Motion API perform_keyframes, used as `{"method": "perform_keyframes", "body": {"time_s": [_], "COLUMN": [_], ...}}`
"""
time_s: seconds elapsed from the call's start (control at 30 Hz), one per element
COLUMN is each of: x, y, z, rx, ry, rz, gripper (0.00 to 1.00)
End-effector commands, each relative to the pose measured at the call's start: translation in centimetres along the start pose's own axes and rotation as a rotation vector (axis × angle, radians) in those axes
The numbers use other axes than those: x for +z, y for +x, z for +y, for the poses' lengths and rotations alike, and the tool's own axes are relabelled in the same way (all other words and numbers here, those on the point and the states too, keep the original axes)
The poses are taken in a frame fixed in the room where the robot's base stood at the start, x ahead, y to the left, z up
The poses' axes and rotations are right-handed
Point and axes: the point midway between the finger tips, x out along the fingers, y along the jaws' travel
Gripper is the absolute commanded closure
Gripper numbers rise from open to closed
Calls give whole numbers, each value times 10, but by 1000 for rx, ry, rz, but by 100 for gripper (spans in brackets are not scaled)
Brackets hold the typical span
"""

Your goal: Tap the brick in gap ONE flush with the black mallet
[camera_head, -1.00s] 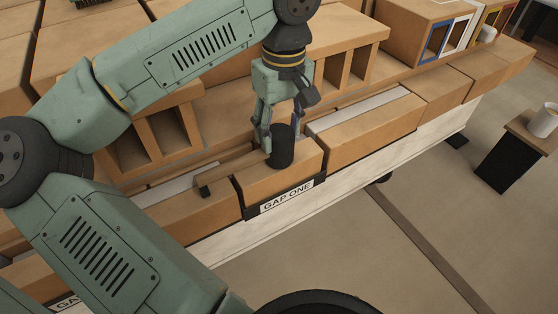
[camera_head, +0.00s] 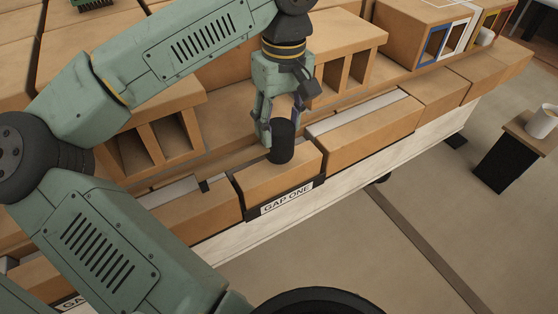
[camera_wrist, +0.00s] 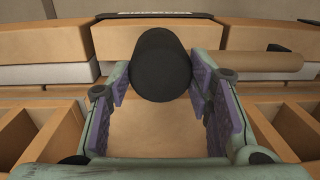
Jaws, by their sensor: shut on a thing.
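The brick in gap ONE (camera_head: 275,182) sits in the front row above the GAP ONE label (camera_head: 286,198). It appears to stand slightly above its left neighbour, with a dark slit between them. In the wrist view the brick (camera_wrist: 115,45) is partly hidden by the mallet head. My gripper (camera_head: 281,115) is shut on the black mallet (camera_head: 282,145), with its purple pads on both sides of the head (camera_wrist: 162,65). The head is upright at the brick's rear top edge; contact cannot be told. The tan handle (camera_wrist: 262,62) reaches sideways and is mostly hidden in the head view.
Neighbouring bricks (camera_head: 198,212) (camera_head: 372,133) flank the gap, with pale strips behind them. Hollow bricks (camera_head: 160,140) (camera_head: 345,70) stand behind on either side of my gripper. A small side table with a white mug (camera_head: 542,121) stands at right on open floor.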

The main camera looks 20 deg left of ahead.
Motion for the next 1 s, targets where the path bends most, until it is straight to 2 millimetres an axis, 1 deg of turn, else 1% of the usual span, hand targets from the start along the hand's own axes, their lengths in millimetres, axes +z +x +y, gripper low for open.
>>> {"method": "perform_keyframes", "body": {"time_s": [0.13, 0.23, 0.73, 0.83, 1.0], "x": [0, 0, 0, 0, 0], "y": [-2, -8, -57, -61, -60], "z": [0, 0, -2, -3, -2], "rx": [0, 0, 0, 0, 0], "ry": [0, 0, -1, -1, -1], "rz": [1, 1, 1, 1, 1], "gripper": [80, 80, 80, 80, 80]}}
